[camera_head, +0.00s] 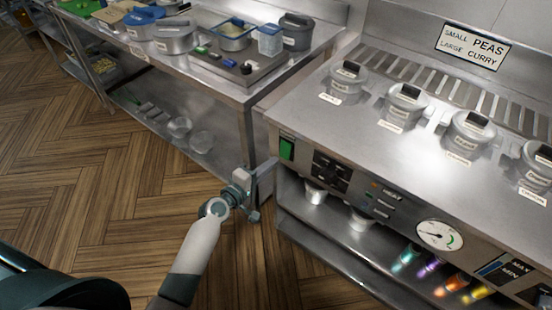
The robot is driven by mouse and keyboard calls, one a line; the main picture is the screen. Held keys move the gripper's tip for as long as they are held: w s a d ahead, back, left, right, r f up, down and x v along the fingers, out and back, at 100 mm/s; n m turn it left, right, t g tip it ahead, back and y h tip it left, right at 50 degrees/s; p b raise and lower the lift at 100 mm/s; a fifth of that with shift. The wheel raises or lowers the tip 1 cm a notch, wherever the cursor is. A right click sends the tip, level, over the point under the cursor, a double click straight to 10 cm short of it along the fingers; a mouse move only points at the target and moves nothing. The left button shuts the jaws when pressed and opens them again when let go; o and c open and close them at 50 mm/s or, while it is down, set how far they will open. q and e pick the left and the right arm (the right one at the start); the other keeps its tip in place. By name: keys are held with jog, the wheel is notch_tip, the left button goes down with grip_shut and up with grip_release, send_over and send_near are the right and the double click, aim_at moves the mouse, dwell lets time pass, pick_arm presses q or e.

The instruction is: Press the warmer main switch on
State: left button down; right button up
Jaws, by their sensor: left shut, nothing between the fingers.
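The warmer (345,130) is a steel counter unit on the right with a front control panel. A green rocker switch (287,149) sits at the left end of that panel; I take it for the main switch. Whether it is on or off cannot be told. My left gripper (272,164) is shut and empty, with its fingertips just left of and slightly below the green switch. Whether they touch it or the panel edge cannot be told. My right gripper is not in view.
Lidded pots (407,106) stand in the warmer top. The panel also carries a dark control block (331,171) and a round gauge (439,235). A steel prep table (215,84) with containers stands at the left. The wooden floor (110,195) is open.

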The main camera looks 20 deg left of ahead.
aim_at(283, 155)
pick_arm(q)
jog(key=shift+x, duration=1.05)
jog(key=shift+w+d+f, duration=0.1)
jog(key=shift+w, duration=0.3)
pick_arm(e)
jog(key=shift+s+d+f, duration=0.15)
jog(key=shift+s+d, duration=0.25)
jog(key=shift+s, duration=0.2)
pick_arm(q)
jog(key=shift+f, duration=0.15)
jog(key=b, duration=0.3)
jog(key=shift+w+f+t, duration=0.2)
jog(key=shift+f+t, duration=0.05)
jog(key=shift+t, duration=0.05)
jog(key=shift+r+p, duration=0.3)
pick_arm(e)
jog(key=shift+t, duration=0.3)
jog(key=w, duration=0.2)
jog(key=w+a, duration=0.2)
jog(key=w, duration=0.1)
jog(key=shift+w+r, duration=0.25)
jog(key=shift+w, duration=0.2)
